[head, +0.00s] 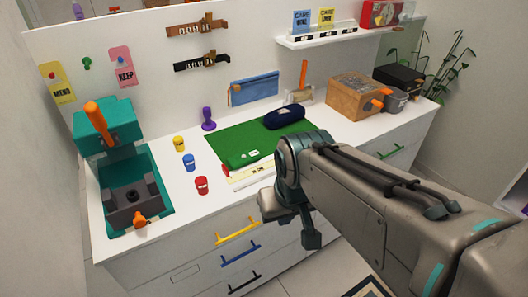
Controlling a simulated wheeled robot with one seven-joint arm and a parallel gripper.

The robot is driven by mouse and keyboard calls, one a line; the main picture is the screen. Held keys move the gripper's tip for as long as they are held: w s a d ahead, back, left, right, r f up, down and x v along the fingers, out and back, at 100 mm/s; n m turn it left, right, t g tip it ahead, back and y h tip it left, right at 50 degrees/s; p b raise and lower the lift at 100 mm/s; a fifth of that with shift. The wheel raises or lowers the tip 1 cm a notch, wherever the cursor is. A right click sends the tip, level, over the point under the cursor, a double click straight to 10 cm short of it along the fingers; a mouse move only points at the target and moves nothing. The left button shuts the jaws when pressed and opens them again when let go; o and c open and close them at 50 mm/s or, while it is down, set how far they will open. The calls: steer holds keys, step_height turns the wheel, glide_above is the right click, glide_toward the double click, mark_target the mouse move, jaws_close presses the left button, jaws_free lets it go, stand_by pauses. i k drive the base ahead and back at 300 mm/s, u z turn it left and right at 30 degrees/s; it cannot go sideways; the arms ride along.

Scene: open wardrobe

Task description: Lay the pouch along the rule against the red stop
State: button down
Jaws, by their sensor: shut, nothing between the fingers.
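A dark navy pouch (285,117) lies on the back right part of the green mat (232,140). A green pouch-like item (243,160) lies at the mat's front edge, close to the rule. A blue zipped pouch (254,88) is upright at the back wall. The pale rule (257,173) lies along the counter's front edge. A small red piece, apparently the stop (228,171), shows at its left end. My gripper (311,238) is shut and empty, in front of the counter's drawers in the picture. My wrist hides the rule's right end.
Yellow, blue and red small pots (202,185) and a purple stamp (208,119) stand left of the mat. A teal press (105,125) fills the left end. A shelf (335,36) overhangs the back.

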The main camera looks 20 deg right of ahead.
mark_target(243, 158)
steer(key=k, duration=0.3)
steer(key=z, duration=1.4)
steer(key=i, duration=1.15)
steer(key=u, duration=1.9)
steer(key=i, duration=0.5)
